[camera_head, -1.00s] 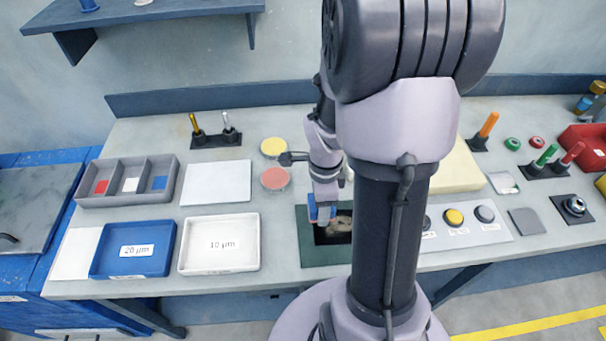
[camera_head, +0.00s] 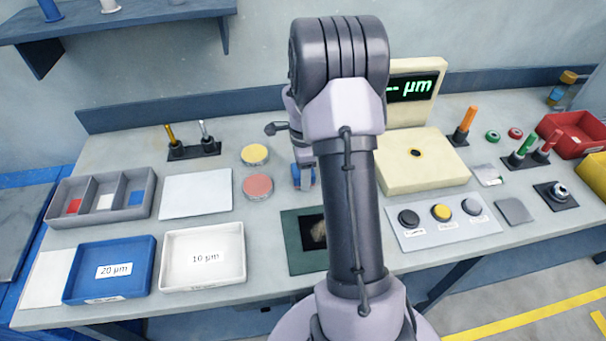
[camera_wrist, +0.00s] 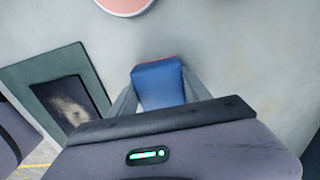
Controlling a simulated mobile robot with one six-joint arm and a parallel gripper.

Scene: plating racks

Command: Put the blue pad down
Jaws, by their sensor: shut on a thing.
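My gripper (camera_wrist: 158,92) is shut on the blue pad (camera_wrist: 160,82), a blue block with a thin red edge at its far end. In the wrist view the pad sits between the two fingers, above the grey bench top. In the head view the blue pad (camera_head: 311,178) shows beside my arm, right of the red disc (camera_head: 257,187) and behind the green-framed plate (camera_head: 291,240). My arm hides part of the gripper there. I cannot tell whether the pad touches the bench.
A grey three-compartment tray (camera_head: 100,212) holds red, white and blue pieces at the left. A blue tray (camera_head: 108,291) and a white tray (camera_head: 203,281) stand at the front. A cream gauge (camera_head: 420,175) and button panel (camera_head: 440,230) stand right of my arm.

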